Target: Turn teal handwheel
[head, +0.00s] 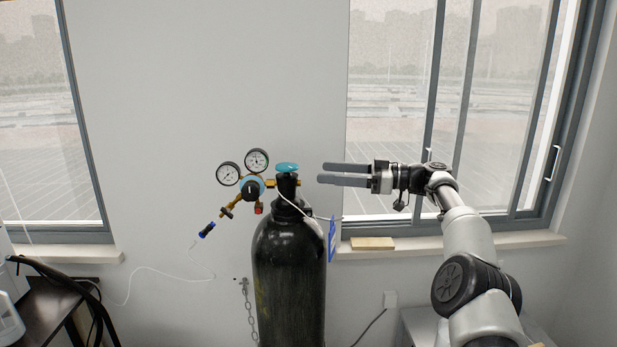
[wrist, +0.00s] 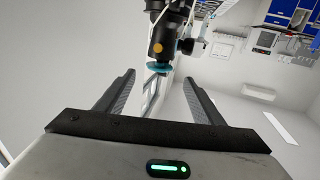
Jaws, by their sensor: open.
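The teal handwheel (head: 287,168) sits on top of the valve of a tall black gas cylinder (head: 289,270). My gripper (head: 320,172) is to the right of the handwheel, at about its height, with its fingers pointing left toward it. A gap shows between the fingertips and the handwheel. In the wrist view, the handwheel (wrist: 158,68) appears beyond and between the two fingertips. The fingers of my gripper (wrist: 158,80) are wide apart with nothing between them.
A regulator (head: 252,188) with two round gauges is attached left of the valve. A thin white hose and a blue tag (head: 331,240) hang by the cylinder. A chain (head: 247,308) is on the wall. Windows stand behind; the space above the handwheel is clear.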

